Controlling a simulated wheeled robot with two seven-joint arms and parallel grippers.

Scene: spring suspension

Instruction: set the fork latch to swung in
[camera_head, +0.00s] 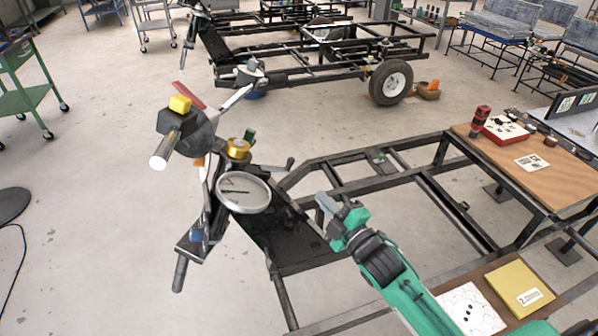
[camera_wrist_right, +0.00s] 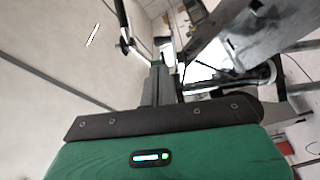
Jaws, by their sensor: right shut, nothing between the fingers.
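The black metal frame (camera_head: 275,228) carries a round silver-rimmed ring (camera_head: 243,193), a gold cap (camera_head: 238,148) and short levers at its front end. A dark lever arm (camera_head: 285,165) sticks out right of the ring. I cannot tell for certain which part is the fork latch, or its setting. My right gripper (camera_head: 323,203), on a green arm, is shut and empty at the right edge of the frame's dark plate. In the right wrist view its closed grey fingers (camera_wrist_right: 160,84) point toward dark metal parts. My left gripper is not in view.
A wooden-topped table (camera_head: 520,190) stands at right, and a yellow folder (camera_head: 519,289) lies at the lower right. Open floor (camera_head: 90,230) lies to the left.

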